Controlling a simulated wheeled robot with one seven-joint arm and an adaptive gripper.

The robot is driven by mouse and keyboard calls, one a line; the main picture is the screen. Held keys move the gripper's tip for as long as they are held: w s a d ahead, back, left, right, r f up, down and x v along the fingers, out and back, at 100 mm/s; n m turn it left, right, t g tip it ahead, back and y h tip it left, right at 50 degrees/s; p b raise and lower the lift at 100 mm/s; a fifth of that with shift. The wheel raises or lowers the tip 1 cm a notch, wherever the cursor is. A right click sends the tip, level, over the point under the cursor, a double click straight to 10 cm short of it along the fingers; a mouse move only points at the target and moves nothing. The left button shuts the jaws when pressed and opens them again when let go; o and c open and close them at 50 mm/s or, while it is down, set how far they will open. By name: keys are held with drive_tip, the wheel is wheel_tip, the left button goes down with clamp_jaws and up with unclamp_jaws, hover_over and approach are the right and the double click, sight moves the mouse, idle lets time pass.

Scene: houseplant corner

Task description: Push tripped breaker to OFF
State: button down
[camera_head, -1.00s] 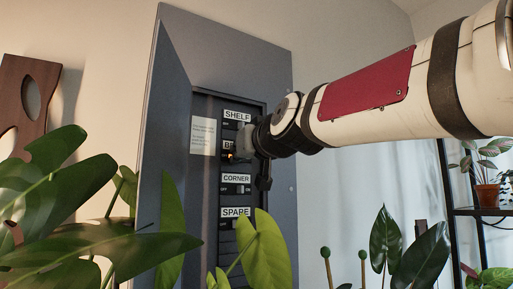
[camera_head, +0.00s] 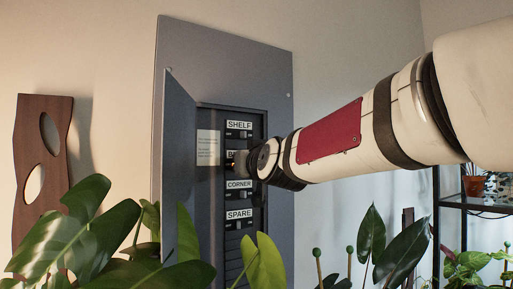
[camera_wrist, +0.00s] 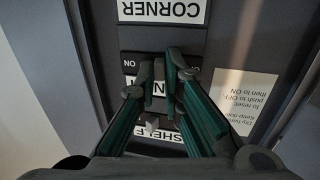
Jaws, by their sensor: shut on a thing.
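A row of labelled breakers stands in the grey panel (camera_head: 215,65). The second breaker (camera_wrist: 135,64), between the SHELF (camera_head: 239,125) and CORNER (camera_head: 239,184) labels, has its own label (camera_head: 231,153) mostly hidden. A small orange spot (camera_head: 229,164) shows by it in the head view. My gripper (camera_head: 238,164) is at this breaker. In the wrist view, which is upside down, its two fingertips (camera_wrist: 161,68) are close together over the breaker's middle, shut on the switch lever.
The panel door (camera_head: 180,150) stands open at the left. A printed card (camera_wrist: 240,100) is beside the breakers. The CORNER breaker (camera_head: 240,196) and SPARE breaker (camera_head: 239,226) sit below. Leafy plants (camera_head: 75,235) fill the foreground, and a shelf rack (camera_head: 475,205) stands at the right.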

drive_tip(key=p, duration=0.3)
drive_tip(key=shift+d+r+t+h, duration=0.15)
drive_tip(key=shift+r+t+h, duration=0.15)
drive_tip(key=p, duration=0.2)
drive_tip(key=m+p, duration=0.1)
drive_tip(key=shift+s+a+h+p, duration=0.2)
drive_tip(key=shift+s+h+p, duration=0.1)
drive_tip(key=shift+h+p, duration=0.1)
drive_tip(key=shift+a+f+p, duration=0.1)
drive_tip(key=shift+f+p, duration=0.05)
drive_tip(key=shift+p, duration=0.6)
drive_tip(key=shift+f+h, duration=0.35)
drive_tip(key=shift+h, duration=0.05)
drive_tip(key=c, duration=1.7)
unclamp_jaws()
drive_tip(key=shift+s, duration=0.15)
drive_tip(key=shift+r, duration=0.1)
